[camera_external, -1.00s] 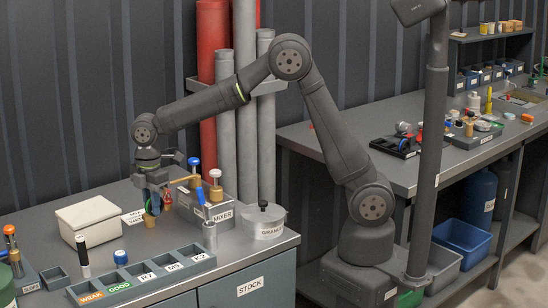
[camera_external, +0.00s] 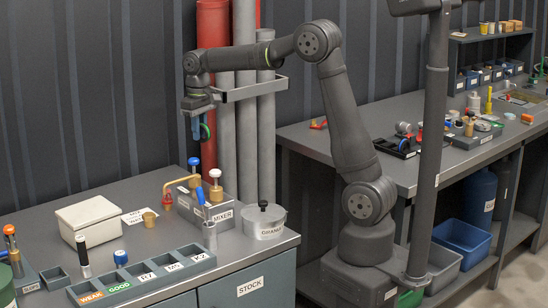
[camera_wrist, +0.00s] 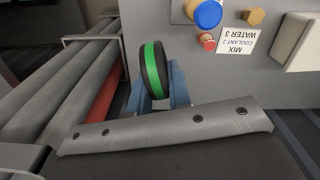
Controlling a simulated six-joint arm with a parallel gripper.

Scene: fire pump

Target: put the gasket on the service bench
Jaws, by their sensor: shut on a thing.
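My gripper (camera_external: 198,128) is raised above the back of the left bench, in front of the pipes. Its blue fingers are shut on a black ring with a green band, the gasket (camera_external: 205,132). In the wrist view the gasket (camera_wrist: 153,68) stands on edge between the fingertips (camera_wrist: 160,92), clear of any surface. Part of its lower edge is hidden by the fingers. A long grey bench (camera_external: 345,150) at the right is likely the service bench; I see no label naming it.
A pipe rack (camera_external: 250,90) stands close beside my gripper. A black tray (camera_external: 397,147) sits on the right bench, with bare top left of it.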

